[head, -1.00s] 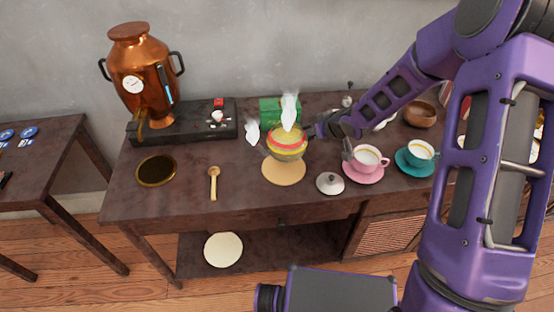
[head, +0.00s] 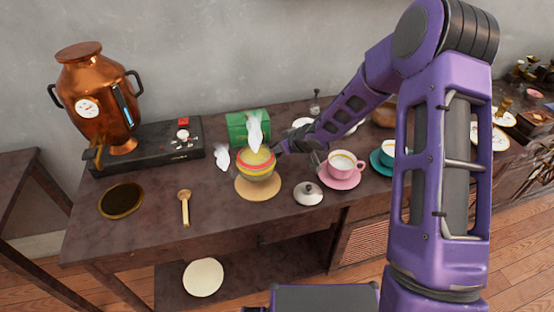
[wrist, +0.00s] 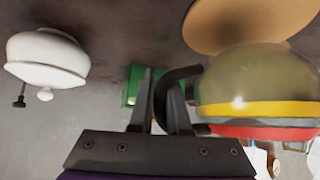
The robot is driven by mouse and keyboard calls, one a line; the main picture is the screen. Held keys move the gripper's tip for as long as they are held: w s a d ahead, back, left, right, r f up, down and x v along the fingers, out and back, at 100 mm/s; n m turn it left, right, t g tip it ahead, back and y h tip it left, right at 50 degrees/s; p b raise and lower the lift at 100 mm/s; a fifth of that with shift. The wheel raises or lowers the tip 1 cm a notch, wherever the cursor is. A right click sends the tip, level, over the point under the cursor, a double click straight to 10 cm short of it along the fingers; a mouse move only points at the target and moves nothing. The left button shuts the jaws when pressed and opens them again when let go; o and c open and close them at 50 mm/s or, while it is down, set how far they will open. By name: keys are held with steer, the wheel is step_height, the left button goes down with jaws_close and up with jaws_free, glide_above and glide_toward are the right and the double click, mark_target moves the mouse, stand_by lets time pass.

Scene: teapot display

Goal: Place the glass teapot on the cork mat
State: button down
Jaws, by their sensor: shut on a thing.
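The glass teapot (head: 256,165) has a yellowish top with yellow, red and green bands, and white steam rises from it. It stands upright over the round tan cork mat (head: 258,193) on the brown table. I cannot tell whether its base touches the mat. In the wrist view the teapot (wrist: 255,85) is at the right, overlapping the mat (wrist: 230,22) at the top. My gripper (wrist: 165,90) is shut on the teapot's dark handle (wrist: 178,76). In the head view my gripper (head: 284,147) reaches in from the right, its fingers small and partly hidden.
A white lid (head: 308,194) and a pink cup and saucer (head: 342,168) are right of the mat. A green box (head: 240,126) is behind. A wooden spoon (head: 184,206), dark gold-rimmed dish (head: 121,201) and copper urn (head: 97,95) are left. Table front between spoon and mat is clear.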

mark_target(278, 165)
steer(key=shift+f+b, duration=0.45)
steer(key=shift+f, duration=0.95)
steer(key=shift+f, duration=0.2)
steer(key=c, duration=0.9)
jaws_free()
steer(key=shift+r, duration=0.25)
steer(key=p+v, duration=0.3)
steer(key=v, duration=0.8)
steer(key=shift+s+d+r+p, duration=0.15)
steer(key=shift+s+r+p, duration=0.15)
steer(key=shift+p, duration=0.1)
